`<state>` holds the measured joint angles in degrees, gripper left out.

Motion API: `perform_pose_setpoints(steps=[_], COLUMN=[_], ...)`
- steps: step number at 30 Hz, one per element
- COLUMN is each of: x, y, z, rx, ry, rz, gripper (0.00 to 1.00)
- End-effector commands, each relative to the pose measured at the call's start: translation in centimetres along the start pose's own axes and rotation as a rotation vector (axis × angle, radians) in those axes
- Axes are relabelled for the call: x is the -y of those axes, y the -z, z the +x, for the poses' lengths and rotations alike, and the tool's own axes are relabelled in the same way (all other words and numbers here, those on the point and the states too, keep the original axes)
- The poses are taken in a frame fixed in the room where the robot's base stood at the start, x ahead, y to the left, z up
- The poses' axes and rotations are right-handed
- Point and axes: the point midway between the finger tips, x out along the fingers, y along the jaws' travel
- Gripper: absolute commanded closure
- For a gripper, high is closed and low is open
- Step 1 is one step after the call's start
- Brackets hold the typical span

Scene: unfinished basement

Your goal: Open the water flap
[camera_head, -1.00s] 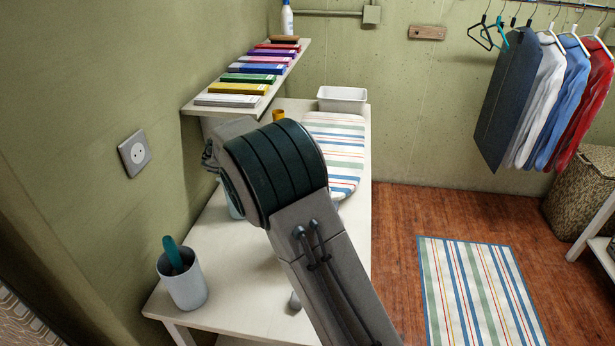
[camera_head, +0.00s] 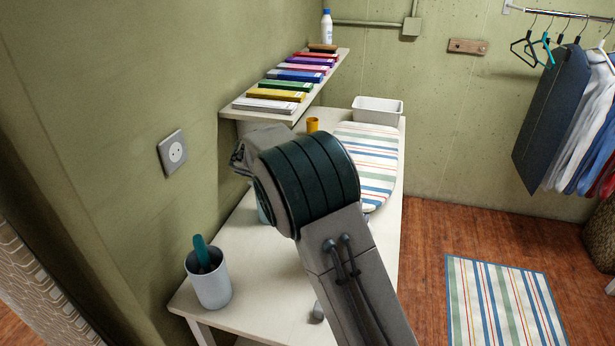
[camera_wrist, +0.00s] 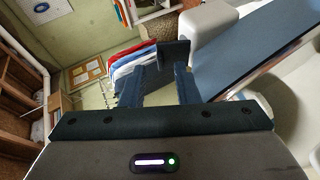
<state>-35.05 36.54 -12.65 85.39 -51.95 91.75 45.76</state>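No water flap can be made out in either view. My arm's dark-banded wrist covers the middle of the white table (camera_head: 255,292) in the head view, and the gripper's fingers are hidden behind it there. A small part of a light blue thing shows beside the arm, too covered to name. In the wrist view my gripper (camera_wrist: 160,82) has its two dark fingers apart, with nothing seen between them. A large white and blue thing (camera_wrist: 262,48) fills the right side of that view, close to the fingers; I cannot tell what it is.
A grey cup with a teal-handled tool (camera_head: 209,284) stands at the table's near left corner. A striped ironing board (camera_head: 372,160), white bin (camera_head: 378,112) and yellow cup (camera_head: 312,124) are farther back. A shelf of colourful boxes (camera_head: 235,113) overhangs the table. Hanging clothes (camera_head: 553,105) are right.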

Motion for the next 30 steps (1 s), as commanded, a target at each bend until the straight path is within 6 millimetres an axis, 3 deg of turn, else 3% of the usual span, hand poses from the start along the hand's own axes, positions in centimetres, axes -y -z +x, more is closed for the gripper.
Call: perform_pose_setpoints(steps=[9, 15, 21, 30], x=[0.3, 0.1, 0.1, 0.0], y=[0.0, 0.0, 0.0, 0.0], z=[-7.3, -10.6, -12.0, -12.2], rx=[-0.004, -0.001, 0.0, 0.001], ry=[0.003, 0.001, 0.0, 0.0], rz=[0.002, 0.001, 0.0, 0.0], gripper=[0.72, 0.72, 0.72, 0.72])
